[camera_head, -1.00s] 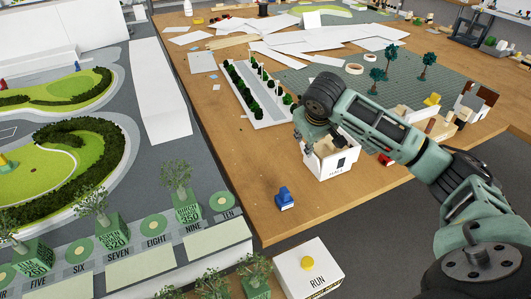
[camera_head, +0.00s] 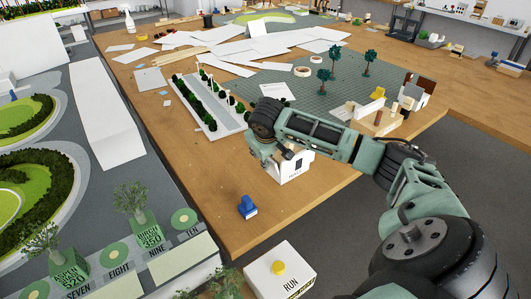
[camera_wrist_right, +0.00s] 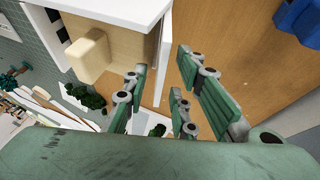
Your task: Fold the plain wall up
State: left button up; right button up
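A small white house model marked HALL (camera_head: 294,171) stands on the wooden table, partly covered by my right arm. A thin upright white panel edge (camera_wrist_right: 163,58) shows next to that block. My right gripper (camera_wrist_right: 160,88) is open. Its fingers lie on both sides of the panel edge in the picture; I cannot tell whether they touch it. In the head view the fingers are mostly hidden behind the house and wrist. My left gripper is out of view.
A blue stamp-like block (camera_head: 248,207) lies near the table's front edge, with bare wood around it. A white strip with dark shrubs (camera_head: 209,108) lies left of the arm. A RUN button box (camera_head: 280,270) stands in front. Green trees (camera_head: 326,82) stand behind.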

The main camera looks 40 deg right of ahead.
grip_shut()
jog(key=d+y+p, duration=0.1)
jog(key=p, duration=0.2)
jog(key=d+y+p, duration=0.1)
jog(key=p, duration=0.1)
jog(key=shift+s+r+m+y+p, duration=0.2)
jog(key=shift+r+m+y+p, duration=0.1)
jog(key=shift+p, duration=0.1)
jog(key=shift+d+y, duration=0.1)
jog(key=shift+y, duration=0.2)
jog(key=shift+f, duration=0.25)
grip_release()
jog(key=shift+r, duration=0.1)
